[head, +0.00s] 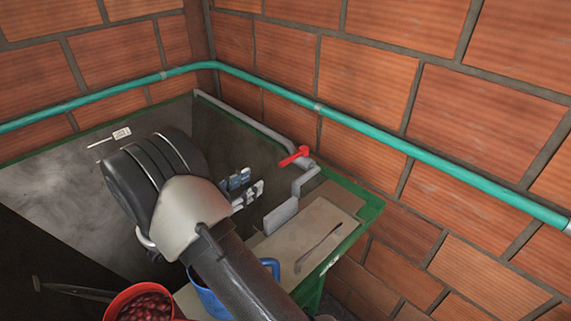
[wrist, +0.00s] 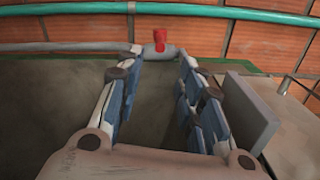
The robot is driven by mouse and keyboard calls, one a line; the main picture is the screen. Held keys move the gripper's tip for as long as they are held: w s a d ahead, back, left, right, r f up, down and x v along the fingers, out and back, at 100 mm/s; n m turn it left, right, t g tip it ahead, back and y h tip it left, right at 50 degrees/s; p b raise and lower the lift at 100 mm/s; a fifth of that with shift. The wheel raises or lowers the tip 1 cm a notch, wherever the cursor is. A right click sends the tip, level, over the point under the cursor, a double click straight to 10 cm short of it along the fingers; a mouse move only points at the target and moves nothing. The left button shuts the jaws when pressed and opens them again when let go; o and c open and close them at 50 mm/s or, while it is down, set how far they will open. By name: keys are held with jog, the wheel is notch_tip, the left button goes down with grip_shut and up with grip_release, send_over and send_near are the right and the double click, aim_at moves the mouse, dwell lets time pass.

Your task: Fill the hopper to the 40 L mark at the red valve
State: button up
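The red valve (head: 296,155) is a small red lever on a grey pipe (head: 245,118) at the hopper's back right corner. In the wrist view the red valve (wrist: 160,38) stands straight ahead, beyond the fingertips. The hopper (head: 50,148) is a large grey basin with a green rim. A white line with a small label (head: 121,133) marks its back wall; the lettering is too small to read. My gripper (head: 251,183) is open and empty, a little short of the valve; its parted fingers also show in the wrist view (wrist: 160,57). My arm hides part of the hopper, and no water is discernible.
A grey upright plate (head: 280,216) stands right of my fingers. The ledge (head: 325,208) holds a thin dark stick (head: 318,248). A blue vessel (head: 205,300) and a red bucket of dark red fruit (head: 145,305) are in front. A teal pipe (head: 400,152) crosses the brick wall.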

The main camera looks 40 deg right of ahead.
aim_at(285, 160)
jog(key=d, duration=0.9)
jog(key=w+d+b, duration=0.1)
jog(key=d, duration=0.4)
grip_shut()
